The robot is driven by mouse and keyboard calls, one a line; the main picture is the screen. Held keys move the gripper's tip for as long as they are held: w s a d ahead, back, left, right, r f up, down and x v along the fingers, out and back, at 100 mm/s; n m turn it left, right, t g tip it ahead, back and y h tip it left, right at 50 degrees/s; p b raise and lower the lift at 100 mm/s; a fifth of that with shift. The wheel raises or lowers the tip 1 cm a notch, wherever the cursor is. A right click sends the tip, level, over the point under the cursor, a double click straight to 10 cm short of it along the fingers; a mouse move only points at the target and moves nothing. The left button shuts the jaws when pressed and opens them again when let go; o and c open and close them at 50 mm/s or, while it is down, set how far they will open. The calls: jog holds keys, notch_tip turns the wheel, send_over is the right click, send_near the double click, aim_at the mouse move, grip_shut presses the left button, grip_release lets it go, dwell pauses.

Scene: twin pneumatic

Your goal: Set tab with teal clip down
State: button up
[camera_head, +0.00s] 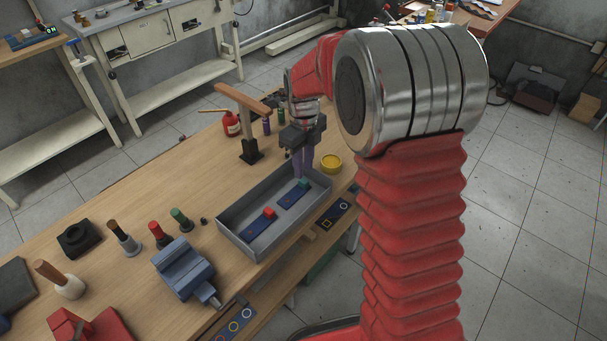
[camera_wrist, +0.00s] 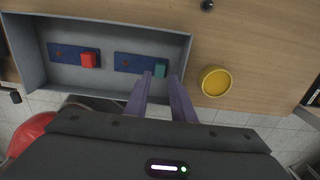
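A dark blue tab with a teal clip (camera_head: 303,184) at its right end lies inside the grey tray (camera_head: 236,238). In the wrist view the teal clip (camera_wrist: 160,70) shows between the tips of my two purple fingers. My gripper (camera_wrist: 160,76) is open, with a gap on each side of the clip. In the head view my gripper (camera_head: 303,174) points down over the right end of the tray. A second blue tab with a red clip (camera_head: 269,213) lies in the tray to the left. Neither tab appears lifted off the tray floor.
A yellow round dish (camera_head: 331,163) stands right of the tray. A wooden T-shaped stand (camera_head: 250,150) and a red bottle (camera_head: 231,124) stand behind it. A blue-grey vise (camera_head: 183,268) and several handled tools are to the left.

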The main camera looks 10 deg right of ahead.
aim_at(304, 182)
notch_tip(304, 182, up, 7)
dwell(0.3)
jog(key=shift+f, duration=0.1)
jog(key=shift+s, duration=0.1)
dwell(0.3)
jog(key=s+r+n+t, duration=0.3)
jog(key=s+r+n, duration=0.7)
jog(key=s+n, duration=0.4)
jog(key=s+n+t, duration=0.2)
jog(key=s+n, duration=1.1)
jog(key=n, duration=0.1)
jog(key=shift+s+d+f+n+t, duration=0.15)
jog(key=shift+d+n+t, duration=0.15)
jog(key=shift+d+n, duration=0.15)
